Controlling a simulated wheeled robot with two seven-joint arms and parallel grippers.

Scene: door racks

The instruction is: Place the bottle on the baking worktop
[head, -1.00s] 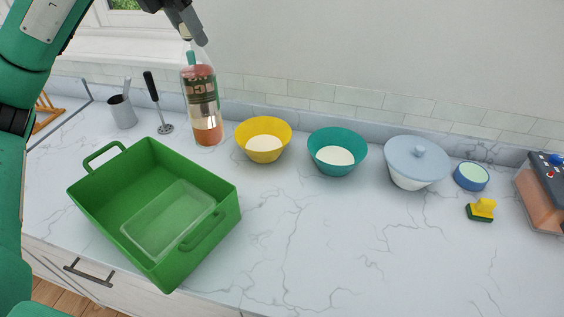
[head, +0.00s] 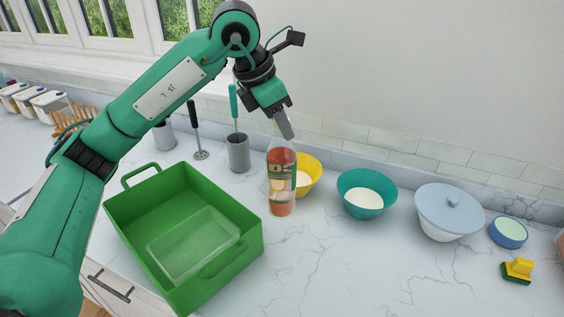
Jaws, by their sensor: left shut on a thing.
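The bottle (head: 282,180), clear with a red-orange filling and a dark label, is upright in front of the yellow bowl (head: 309,175), partly hiding it. My left gripper (head: 284,127) comes down from above and is shut on the bottle's top, which the fingers partly hide. The bottle's base is at or just above the white marbled worktop (head: 330,265); I cannot tell whether it touches. My right gripper is not in view.
A green tray (head: 125,215) holding a clear container stands left of the bottle. A grey cup (head: 238,153) with a teal-handled utensil is behind it. A teal bowl (head: 366,199), lidded bowl (head: 449,212) and yellow sponge (head: 517,271) are right. The front middle is clear.

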